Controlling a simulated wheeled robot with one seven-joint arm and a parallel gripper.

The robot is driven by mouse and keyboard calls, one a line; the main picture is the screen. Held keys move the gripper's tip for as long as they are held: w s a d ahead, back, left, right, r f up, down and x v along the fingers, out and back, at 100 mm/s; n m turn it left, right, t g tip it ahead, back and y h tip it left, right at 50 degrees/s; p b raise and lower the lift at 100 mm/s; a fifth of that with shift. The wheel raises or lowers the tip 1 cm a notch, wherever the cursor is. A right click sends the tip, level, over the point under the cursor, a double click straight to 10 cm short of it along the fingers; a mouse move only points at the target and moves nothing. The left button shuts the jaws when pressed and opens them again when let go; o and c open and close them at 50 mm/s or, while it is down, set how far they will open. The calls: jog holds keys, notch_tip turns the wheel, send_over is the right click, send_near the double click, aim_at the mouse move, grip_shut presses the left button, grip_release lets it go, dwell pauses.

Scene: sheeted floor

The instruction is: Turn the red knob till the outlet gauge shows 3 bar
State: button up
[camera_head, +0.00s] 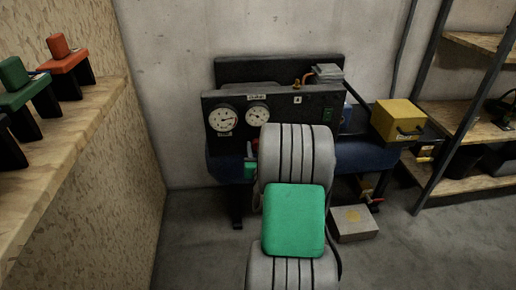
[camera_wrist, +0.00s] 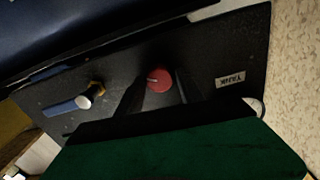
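The red knob (camera_wrist: 158,80) sits on a black panel in the wrist view, with a short pale mark on its face. My gripper (camera_wrist: 164,80) has its two dark fingers on either side of the knob, with a visible gap at the right finger. Whether the left finger touches it I cannot tell. Two round white gauges, the left gauge (camera_head: 223,119) and the right gauge (camera_head: 257,114), face me on the compressor panel. Their readings and labels are too small to read.
A TANK label (camera_wrist: 230,81) and a blue-handled valve (camera_wrist: 68,106) flank the knob. The dark blue tank (camera_head: 370,158) lies under the panel. A yellow box (camera_head: 398,120) stands at the right, a grey box (camera_head: 353,224) on the floor, and a wooden shelf (camera_head: 75,125) at the left.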

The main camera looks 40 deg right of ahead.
grip_shut()
jog(key=shift+m, duration=0.9)
jog(key=shift+o, duration=1.4)
grip_release()
jog(key=b+v, duration=0.2)
jog(key=v, duration=0.5)
jog(key=shift+s+a, duration=0.25)
jog(key=shift+s, duration=0.1)
